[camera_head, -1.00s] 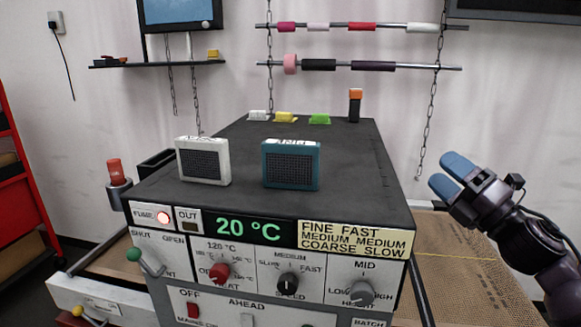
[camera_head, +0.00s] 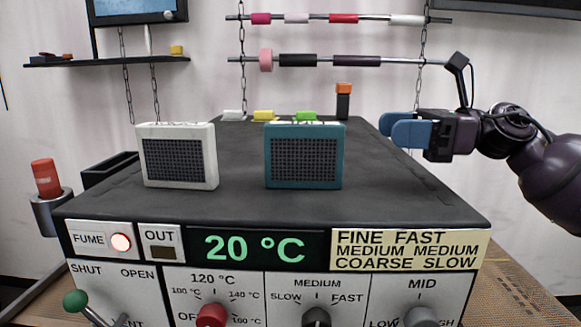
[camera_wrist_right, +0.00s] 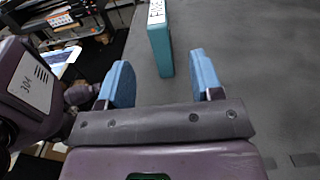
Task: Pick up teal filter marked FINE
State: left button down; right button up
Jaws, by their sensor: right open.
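The teal filter (camera_head: 304,157) stands upright on the dark top of the machine, its mesh face toward the head camera. Its top label is hard to read in the head view. In the right wrist view the teal filter (camera_wrist_right: 159,42) shows from above with a white label, ahead of and between my open fingers. My right gripper (camera_head: 386,128) is open and empty, to the right of the filter and apart from it; it also shows in the right wrist view (camera_wrist_right: 161,82). A white filter (camera_head: 179,157) stands to the left of the teal one. My left gripper is out of view.
The machine top (camera_head: 400,198) is bare around the filters. White, yellow and green small pieces (camera_head: 263,116) and an orange-topped black post (camera_head: 343,102) stand at its back. A red-topped cylinder (camera_head: 46,180) is at left. Rods with rolls (camera_head: 342,60) hang behind.

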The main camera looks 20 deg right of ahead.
aim_at(331, 131)
jog(key=shift+a+r, duration=0.1)
jog(key=shift+a, duration=0.3)
jog(key=x, duration=0.3)
jog(key=shift+x, duration=1)
jog(key=shift+f+p+x, duration=0.2)
jog(key=shift+p+x, duration=0.05)
jog(key=shift+x, duration=0.9)
jog(key=shift+f+p+x, duration=0.25)
jog(key=shift+x, duration=0.95)
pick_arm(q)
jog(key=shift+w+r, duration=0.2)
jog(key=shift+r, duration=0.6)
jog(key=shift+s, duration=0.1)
pick_arm(e)
jog(key=shift+c, duration=0.7)
jog(key=c, duration=0.9)
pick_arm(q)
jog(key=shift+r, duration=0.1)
pick_arm(e)
jog(key=shift+r, duration=0.1)
